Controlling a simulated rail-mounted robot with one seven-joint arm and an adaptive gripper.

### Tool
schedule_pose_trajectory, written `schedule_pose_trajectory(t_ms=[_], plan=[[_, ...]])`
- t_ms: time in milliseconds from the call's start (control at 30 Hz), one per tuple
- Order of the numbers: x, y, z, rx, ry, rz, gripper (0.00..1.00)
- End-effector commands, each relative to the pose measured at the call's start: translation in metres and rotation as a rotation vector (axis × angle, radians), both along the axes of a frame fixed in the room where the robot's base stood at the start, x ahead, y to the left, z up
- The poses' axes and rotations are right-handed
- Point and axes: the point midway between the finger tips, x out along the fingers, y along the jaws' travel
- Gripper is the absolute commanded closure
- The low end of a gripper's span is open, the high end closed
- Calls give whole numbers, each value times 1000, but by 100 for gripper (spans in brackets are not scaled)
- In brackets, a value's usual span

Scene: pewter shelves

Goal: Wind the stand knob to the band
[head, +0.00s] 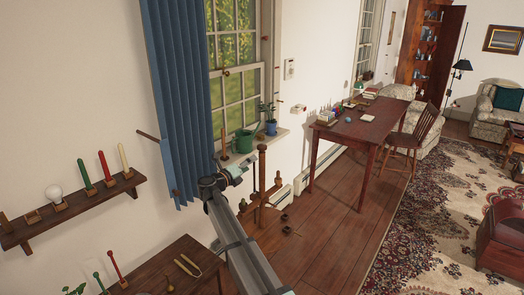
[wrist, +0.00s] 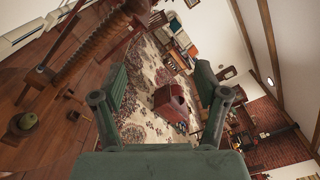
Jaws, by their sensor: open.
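A wooden stand (head: 262,185) with an upright post stands on the floor below the window, just right of my arm. In the wrist view its threaded wooden screw (wrist: 92,45) runs diagonally across the upper left, outside my fingers. A reddish-brown part (wrist: 143,10) at the screw's upper end is cut off by the frame edge; I cannot tell if it is the knob. I cannot make out a band. My gripper (head: 236,172) is beside the stand's post in the head view. In the wrist view my gripper (wrist: 161,85) is open, with nothing between its fingers.
A wall shelf (head: 85,205) with candles and a bulb is at left. A low table (head: 175,262) is below it. A blue curtain (head: 178,90) hangs close behind my arm. A green pot (head: 244,141) stands on the sill. A desk (head: 365,125) is farther right; floor between is mostly clear.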

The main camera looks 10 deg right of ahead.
Motion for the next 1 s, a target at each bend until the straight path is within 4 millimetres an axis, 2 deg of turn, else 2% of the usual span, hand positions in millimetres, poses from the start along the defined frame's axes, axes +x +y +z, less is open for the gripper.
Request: schedule_pose_trajectory(t_ms=[200,433,733,1000], plan=[[1,14,0,357,-341,120,27],[11,26,0,637,-567,181,27],[22,20,1,714,-635,180,27],[60,-7,3,712,-635,178,27]])
